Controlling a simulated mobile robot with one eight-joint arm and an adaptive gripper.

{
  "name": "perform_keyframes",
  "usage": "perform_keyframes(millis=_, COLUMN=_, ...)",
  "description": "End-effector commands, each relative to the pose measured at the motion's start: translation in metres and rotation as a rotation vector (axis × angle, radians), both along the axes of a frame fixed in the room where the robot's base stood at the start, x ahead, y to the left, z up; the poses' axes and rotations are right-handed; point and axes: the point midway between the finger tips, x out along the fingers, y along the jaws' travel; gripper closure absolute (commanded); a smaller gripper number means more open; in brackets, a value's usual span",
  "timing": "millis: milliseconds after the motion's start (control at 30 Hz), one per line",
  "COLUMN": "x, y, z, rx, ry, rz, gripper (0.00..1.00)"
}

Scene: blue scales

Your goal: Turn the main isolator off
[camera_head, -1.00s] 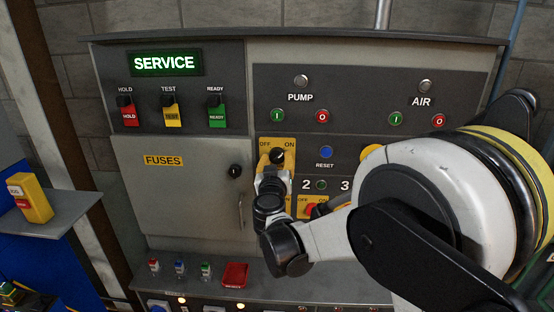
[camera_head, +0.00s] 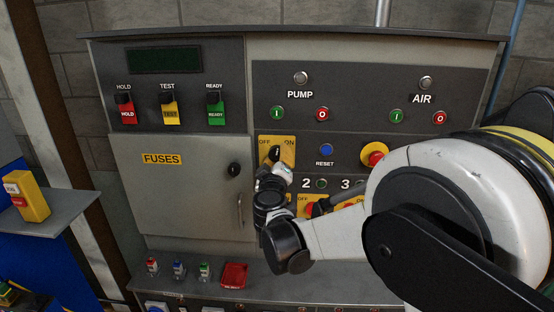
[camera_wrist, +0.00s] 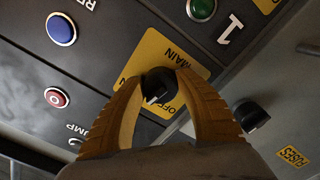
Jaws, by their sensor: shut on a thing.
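The main isolator is a black rotary knob (camera_head: 274,154) on a yellow plate (camera_head: 290,145) marked OFF at left and ON at right, on the grey control panel. In the wrist view the knob (camera_wrist: 158,84) sits between the two orange-brown fingers of my gripper (camera_wrist: 161,78), which is shut on it. The plate (camera_wrist: 160,50) there shows MAIN and OFF upside down. My gripper (camera_head: 281,172) reaches up to the knob from below in the head view and hides part of the plate. The display (camera_head: 165,60) at the top left is dark.
The fuse door (camera_head: 180,190) with its handle is left of the knob. A blue reset button (camera_head: 326,150) and a red knob on a yellow disc (camera_head: 375,154) are at right. A ledge (camera_head: 320,287) with small padlock-like items and a red tray (camera_head: 234,275) lies below.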

Motion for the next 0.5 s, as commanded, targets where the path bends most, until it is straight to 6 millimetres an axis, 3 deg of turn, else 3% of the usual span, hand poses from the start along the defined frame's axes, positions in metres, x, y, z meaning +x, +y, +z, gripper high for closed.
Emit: perform_keyframes(millis=500, x=0.0004, y=-0.001, z=0.0018, rx=-0.489, ry=0.017, rz=0.0, gripper=0.9)
